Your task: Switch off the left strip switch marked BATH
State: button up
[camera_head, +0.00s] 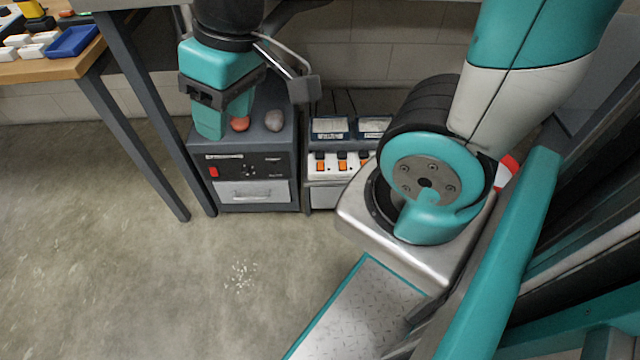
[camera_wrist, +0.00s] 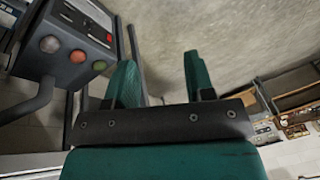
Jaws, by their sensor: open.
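A white switch strip (camera_head: 332,175) with a row of orange and black switches sits low, right of the dark grey cabinet, in the head view. Its leftmost visible switch (camera_head: 319,161) shows orange. The lettering is too small to read, so I cannot tell which is marked BATH. My arm covers the strip's right end. My gripper (camera_head: 225,120) is teal, points down and is open, in front of the cabinet's upper left part and left of the strip. In the wrist view my gripper (camera_wrist: 160,75) has its two fingers apart with nothing between them.
The cabinet (camera_head: 250,185) has a red switch (camera_head: 213,172) and bears rounded lumps, one orange (camera_head: 239,124) and one grey (camera_head: 274,120). Two labelled boxes stand behind the strip. Table legs stand left of the cabinet. A bench (camera_head: 45,68) is at upper left.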

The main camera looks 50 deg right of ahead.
jog(key=w+d+f+m+h+b, duration=0.1)
jog(key=w+d+f+b, duration=0.15)
jog(key=f+b, duration=0.5)
jog(key=w+d+f+m+h+b, duration=0.1)
jog(key=d+f+b, duration=0.3)
jog(key=f, duration=0.7)
jog(key=m+g+b, duration=0.2)
jog(key=m+b, duration=0.7)
jog(key=m, duration=0.2)
send_over(320, 169)
notch_tip(320, 169, down, 18)
jog(key=shift+h, duration=0.4)
notch_tip(320, 169, down, 17)
jog(key=b, duration=0.9)
jog(key=shift+d+f, duration=0.15)
jog(key=shift+f, duration=0.05)
jog(key=shift+c, duration=0.2)
